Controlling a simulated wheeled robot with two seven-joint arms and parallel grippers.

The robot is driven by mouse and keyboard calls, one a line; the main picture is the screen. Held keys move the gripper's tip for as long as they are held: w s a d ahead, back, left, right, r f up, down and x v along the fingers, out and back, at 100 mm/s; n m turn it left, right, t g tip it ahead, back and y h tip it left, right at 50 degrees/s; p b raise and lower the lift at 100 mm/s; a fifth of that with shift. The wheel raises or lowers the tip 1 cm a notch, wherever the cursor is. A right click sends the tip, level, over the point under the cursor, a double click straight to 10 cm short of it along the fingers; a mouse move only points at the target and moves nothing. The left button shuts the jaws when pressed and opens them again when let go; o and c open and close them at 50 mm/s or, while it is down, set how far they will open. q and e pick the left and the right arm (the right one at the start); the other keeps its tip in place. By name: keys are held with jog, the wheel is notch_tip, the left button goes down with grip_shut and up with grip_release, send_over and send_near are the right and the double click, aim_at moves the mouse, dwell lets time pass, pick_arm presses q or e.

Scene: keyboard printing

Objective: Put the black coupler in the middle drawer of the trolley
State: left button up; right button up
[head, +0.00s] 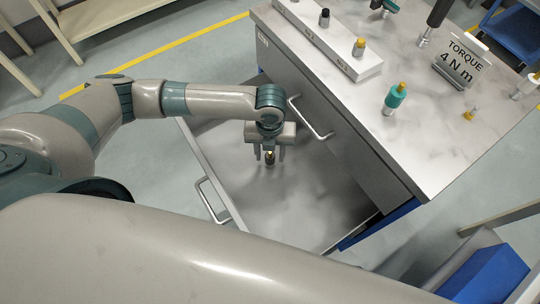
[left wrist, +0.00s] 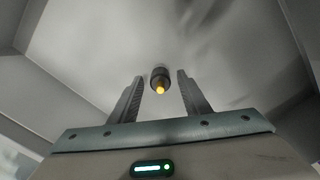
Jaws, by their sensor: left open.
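The black coupler (head: 269,157), dark with a yellow-orange end, is inside the open drawer (head: 325,222) of the trolley. The drawer under the top one is pulled out. My left gripper (head: 269,154) reaches down into this drawer and is open around the coupler. In the left wrist view the coupler (left wrist: 160,79) is between the fingertips of the left gripper (left wrist: 157,88), with a gap on each side. Whether it rests on the drawer floor is hard to tell. My right gripper is not in view.
The trolley top (head: 425,125) holds a white rack (head: 330,45) with small couplers, a teal-and-yellow piece (head: 395,98) and a torque sign (head: 463,64). The closed top drawer's handle (head: 312,120) sits above the open drawer. The drawer floor around the coupler is bare.

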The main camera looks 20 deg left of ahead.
aim_at(270, 155)
pick_arm(q)
notch_tip(270, 155, up, 9)
jog(key=shift+r, duration=0.2)
dwell(0.7)
